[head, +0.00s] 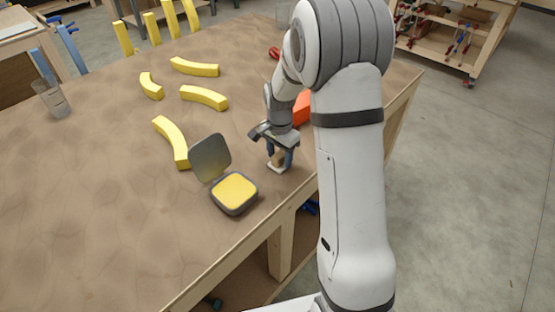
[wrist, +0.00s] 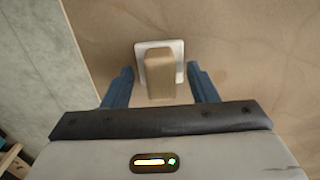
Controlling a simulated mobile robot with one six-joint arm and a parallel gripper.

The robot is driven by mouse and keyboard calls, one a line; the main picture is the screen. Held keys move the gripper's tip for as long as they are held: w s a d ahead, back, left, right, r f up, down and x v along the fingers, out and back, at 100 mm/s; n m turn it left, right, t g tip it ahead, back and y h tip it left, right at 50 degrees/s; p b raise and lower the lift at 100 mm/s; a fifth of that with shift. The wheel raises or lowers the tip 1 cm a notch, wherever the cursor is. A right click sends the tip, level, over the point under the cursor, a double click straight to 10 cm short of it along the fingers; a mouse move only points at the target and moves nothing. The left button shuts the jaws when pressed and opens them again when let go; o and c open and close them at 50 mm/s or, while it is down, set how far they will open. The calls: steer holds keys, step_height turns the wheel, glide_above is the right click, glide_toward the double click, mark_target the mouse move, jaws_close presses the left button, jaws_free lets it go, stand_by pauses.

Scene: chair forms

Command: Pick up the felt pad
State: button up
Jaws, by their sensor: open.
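The felt pad (wrist: 173,46) appears to be the white square piece with a tan block-like grip on top. It lies on the brown table near its right edge. In the head view the pad (head: 278,168) shows small and pale beneath my gripper (head: 280,156), partly hidden by the fingers. In the wrist view my gripper (wrist: 160,72) is open, with one blue finger on each side of the tan grip. A gap shows between each finger and the grip, so it is not held.
An open case (head: 234,207) with a yellow pad and raised grey lid (head: 210,157) stands just left of my gripper. An orange object (head: 303,108) is behind, partly hidden by my arm. Several yellow curved pieces (head: 171,140) lie farther left.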

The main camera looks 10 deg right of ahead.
mark_target(279, 155)
steer(key=shift+f, duration=0.4)
steer(key=shift+c, duration=0.2)
steer(key=c, duration=0.9)
steer(key=shift+r, duration=0.2)
steer(key=shift+c, duration=0.7)
step_height(279, 155, up, 10)
steer(key=shift+f+b, duration=0.15)
steer(key=shift+b, duration=0.45)
jaws_close()
steer(key=shift+o, duration=2.2)
jaws_free()
steer(key=c, duration=0.3)
